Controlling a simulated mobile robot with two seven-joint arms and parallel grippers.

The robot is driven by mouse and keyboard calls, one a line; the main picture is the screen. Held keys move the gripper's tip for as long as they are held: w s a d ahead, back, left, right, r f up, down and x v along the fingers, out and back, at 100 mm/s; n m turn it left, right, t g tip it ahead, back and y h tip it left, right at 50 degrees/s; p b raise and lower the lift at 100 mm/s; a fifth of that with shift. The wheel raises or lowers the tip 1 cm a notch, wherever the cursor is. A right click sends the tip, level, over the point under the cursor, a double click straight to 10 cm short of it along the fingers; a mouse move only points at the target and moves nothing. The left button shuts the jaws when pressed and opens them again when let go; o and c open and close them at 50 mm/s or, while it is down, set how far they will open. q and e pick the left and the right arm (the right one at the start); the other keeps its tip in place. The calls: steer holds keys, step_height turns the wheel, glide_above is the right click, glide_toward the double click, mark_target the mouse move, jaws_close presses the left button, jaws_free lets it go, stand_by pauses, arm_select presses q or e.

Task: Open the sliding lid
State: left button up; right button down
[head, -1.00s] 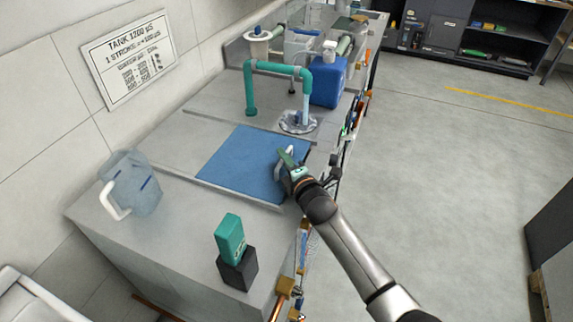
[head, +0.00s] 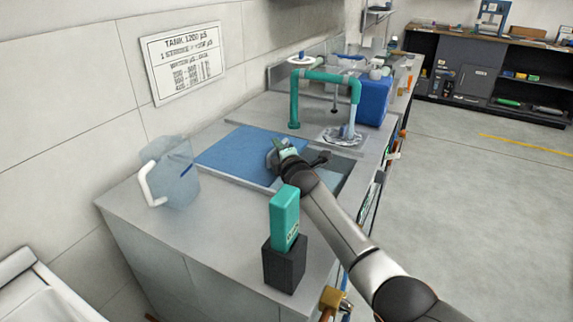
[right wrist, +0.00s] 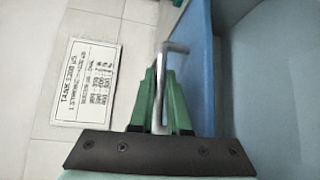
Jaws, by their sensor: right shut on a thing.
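The blue sliding lid (head: 232,152) lies on the grey counter, over to the left, with an open gap (head: 338,172) into the tank at its right. My right gripper (head: 284,150) is at the lid's right edge, shut on the lid's grey handle (head: 271,157). In the right wrist view, the green fingers (right wrist: 161,82) stand on both sides of the handle (right wrist: 177,47), with the blue lid (right wrist: 198,55) beside it. The arm hides part of the opening. My left gripper is not in view.
A clear jug (head: 172,175) stands left of the lid. A teal block on a black box (head: 284,262) stands at the counter's near edge. A teal pipe (head: 327,76) and a blue container (head: 374,100) stand behind. The floor at right is clear.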

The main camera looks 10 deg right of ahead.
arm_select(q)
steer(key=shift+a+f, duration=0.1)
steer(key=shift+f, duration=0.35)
arm_select(e)
steer(key=shift+w+a, duration=0.3)
steer(key=shift+a, duration=0.05)
steer(key=c, duration=1.2)
jaws_free()
steer(key=shift+o, duration=0.2)
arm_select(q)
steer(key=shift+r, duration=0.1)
arm_select(e)
steer(key=shift+p+v, duration=0.55)
steer(key=shift+v, duration=0.3)
arm_select(q)
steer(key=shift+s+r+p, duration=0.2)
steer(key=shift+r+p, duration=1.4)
steer(key=shift+p, duration=0.1)
arm_select(e)
steer(key=v, duration=1)
steer(key=shift+s+d, duration=0.15)
steer(key=shift+s, duration=0.25)
